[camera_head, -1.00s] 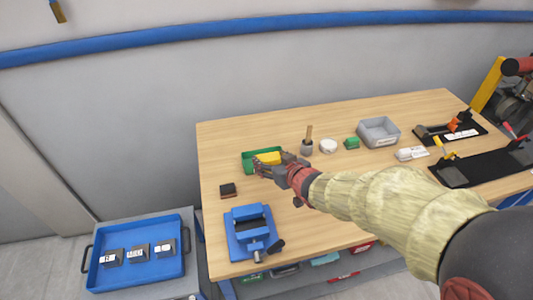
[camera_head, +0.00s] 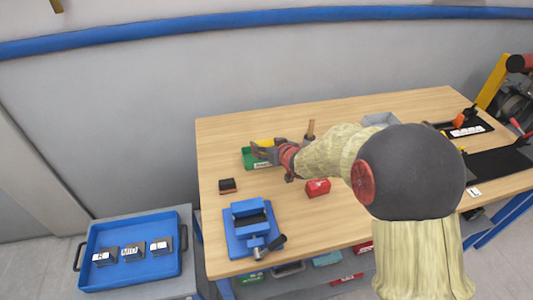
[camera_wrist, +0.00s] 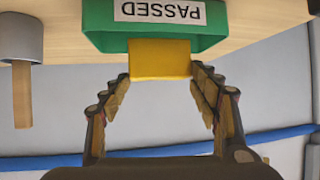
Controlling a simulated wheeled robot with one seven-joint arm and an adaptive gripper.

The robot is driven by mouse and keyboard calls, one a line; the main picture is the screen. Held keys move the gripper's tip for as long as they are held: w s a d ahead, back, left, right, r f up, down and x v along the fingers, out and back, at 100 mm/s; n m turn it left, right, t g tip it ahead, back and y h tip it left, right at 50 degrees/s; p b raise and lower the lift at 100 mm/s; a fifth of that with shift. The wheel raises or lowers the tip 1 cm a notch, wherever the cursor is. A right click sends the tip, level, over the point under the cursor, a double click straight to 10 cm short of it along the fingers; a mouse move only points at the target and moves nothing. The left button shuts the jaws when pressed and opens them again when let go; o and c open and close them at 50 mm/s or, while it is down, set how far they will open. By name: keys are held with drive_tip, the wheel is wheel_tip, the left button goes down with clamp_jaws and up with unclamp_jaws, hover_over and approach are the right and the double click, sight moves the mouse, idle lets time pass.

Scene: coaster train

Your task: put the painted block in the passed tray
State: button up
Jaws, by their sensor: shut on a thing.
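The painted block is yellow (camera_head: 264,142) and is held at my gripper's fingertips (camera_head: 258,149). In the wrist view the yellow block (camera_wrist: 160,59) sits between the two fingers (camera_wrist: 160,76). The passed tray is green (camera_head: 248,162), at the back left of the bench. In the wrist view the green tray (camera_wrist: 96,28) shows an upside-down PASSED label, and the block overlaps its edge. The block appears at or above the tray; whether it touches the tray is not clear. My forearm and gripper hide part of the tray in the head view.
A blue vise (camera_head: 251,230) stands at the front left, with a dark block (camera_head: 227,186) behind it. A red block (camera_head: 317,187) lies right of my gripper. A blue tray (camera_head: 165,264) stands lower left.

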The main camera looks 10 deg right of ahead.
drive_tip(key=shift+w+f+b, duration=0.15)
drive_tip(key=shift+f+b, duration=0.35)
drive_tip(key=shift+f, duration=0.4)
drive_tip(key=shift+w+f+b, duration=0.1)
drive_tip(key=shift+f+b, duration=0.35)
drive_tip(key=shift+f, duration=0.4)
drive_tip(key=shift+f, duration=0.2)
drive_tip(key=o, duration=1.4)
drive_tip(key=shift+o, duration=0.4)
drive_tip(key=shift+f, duration=0.1)
